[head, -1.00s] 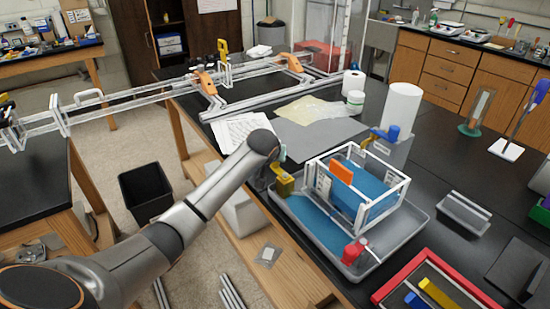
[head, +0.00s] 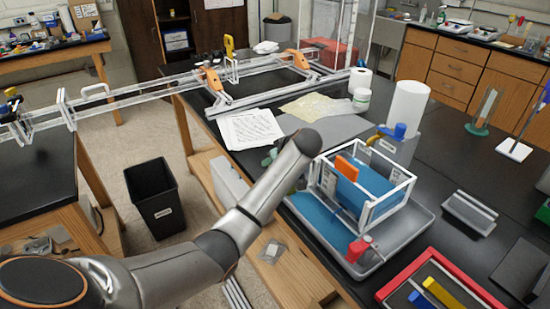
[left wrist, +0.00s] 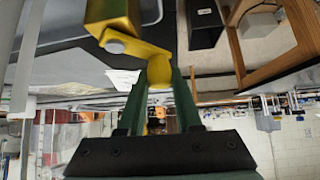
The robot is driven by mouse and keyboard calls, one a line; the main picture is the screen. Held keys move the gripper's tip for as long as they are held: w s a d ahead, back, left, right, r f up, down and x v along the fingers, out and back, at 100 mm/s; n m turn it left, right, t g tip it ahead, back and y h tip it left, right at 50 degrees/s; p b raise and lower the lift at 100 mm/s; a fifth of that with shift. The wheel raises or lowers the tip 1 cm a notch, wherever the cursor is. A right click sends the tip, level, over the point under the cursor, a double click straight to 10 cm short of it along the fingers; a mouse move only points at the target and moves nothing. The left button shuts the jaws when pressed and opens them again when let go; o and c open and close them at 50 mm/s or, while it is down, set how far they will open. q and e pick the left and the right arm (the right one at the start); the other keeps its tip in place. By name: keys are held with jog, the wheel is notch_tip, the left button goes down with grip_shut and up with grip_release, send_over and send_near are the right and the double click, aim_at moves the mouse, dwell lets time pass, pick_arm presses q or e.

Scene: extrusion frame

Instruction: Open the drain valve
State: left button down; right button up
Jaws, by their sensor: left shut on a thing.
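A tray (head: 415,237) on the black bench holds a clear, white-framed tank (head: 375,212) with blue inside and an orange plate. A red-handled valve (head: 358,248) is at the tray's front, and a blue-handled valve (head: 399,130) is on a grey box behind the tank. A yellow valve (left wrist: 112,12) with a yellow lever (left wrist: 135,48) fills the top of the left wrist view. My left gripper (left wrist: 160,75) has its green fingers shut on the lever's rounded end. My arm hides the yellow valve in the head view. My right gripper is out of view.
A white paper roll (head: 406,108) stands behind the tank. A red-rimmed tray (head: 440,262) with coloured bars is at the front right. A black bin (head: 155,200) stands on the floor. Paper sheets (head: 250,130) lie on the bench's left.

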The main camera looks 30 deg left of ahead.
pick_arm(q)
jog(key=n+g, duration=0.1)
jog(key=s+n+g, duration=0.1)
jog(key=shift+d+f+n+y+b, duration=0.1)
jog(key=shift+d+n+y+b, duration=0.3)
jog(key=shift+s+d+n+g+b, duration=0.25)
jog(key=shift+s+n+g+b, duration=0.1)
jog(key=shift+n+g+b, duration=0.5)
jog(key=shift+s+d+n+g+b, duration=0.2)
jog(key=shift+s+n+g+b, duration=0.3)
jog(key=shift+n, duration=0.55)
jog(key=shift+w, duration=0.15)
jog(key=c, duration=0.6)
grip_release()
